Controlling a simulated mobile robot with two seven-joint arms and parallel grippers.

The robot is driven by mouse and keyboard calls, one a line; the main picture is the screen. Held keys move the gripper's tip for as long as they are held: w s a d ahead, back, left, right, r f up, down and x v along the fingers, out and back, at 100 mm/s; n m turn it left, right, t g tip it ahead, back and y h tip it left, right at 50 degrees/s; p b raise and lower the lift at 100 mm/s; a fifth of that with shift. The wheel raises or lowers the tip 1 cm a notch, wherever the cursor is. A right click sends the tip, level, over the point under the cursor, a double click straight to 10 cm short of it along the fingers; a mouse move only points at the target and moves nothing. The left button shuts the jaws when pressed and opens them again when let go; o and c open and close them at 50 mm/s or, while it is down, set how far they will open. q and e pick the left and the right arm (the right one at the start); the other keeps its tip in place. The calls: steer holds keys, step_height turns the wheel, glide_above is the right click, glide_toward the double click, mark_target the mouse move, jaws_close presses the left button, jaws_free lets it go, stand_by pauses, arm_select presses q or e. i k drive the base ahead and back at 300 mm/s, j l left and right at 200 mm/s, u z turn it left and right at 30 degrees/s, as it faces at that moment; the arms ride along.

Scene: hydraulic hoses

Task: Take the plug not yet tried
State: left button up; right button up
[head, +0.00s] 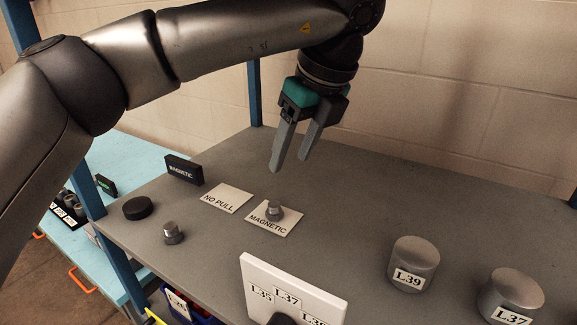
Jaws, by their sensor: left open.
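A small grey metal plug (173,233) stands on the bare grey table at the left, near the front edge. A second grey plug (274,211) stands on the white card marked MAGNETIC (266,223). The white card marked NO PULL (226,198) beside it is empty. My left gripper (289,164) is open and empty, pointing down above the table, behind and above the plug on the MAGNETIC card. It touches neither plug. My right gripper is not in view.
A black block marked MAGNETIC (184,169) and a black disc (137,208) sit at the left. A white labelled panel (322,284) stands in front. Grey cylinders marked L39 (415,256) and L37 (515,288) stand at the right. The table's back right is clear.

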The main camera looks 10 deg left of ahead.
mark_target(172, 233)
steer(key=k, duration=1.5)
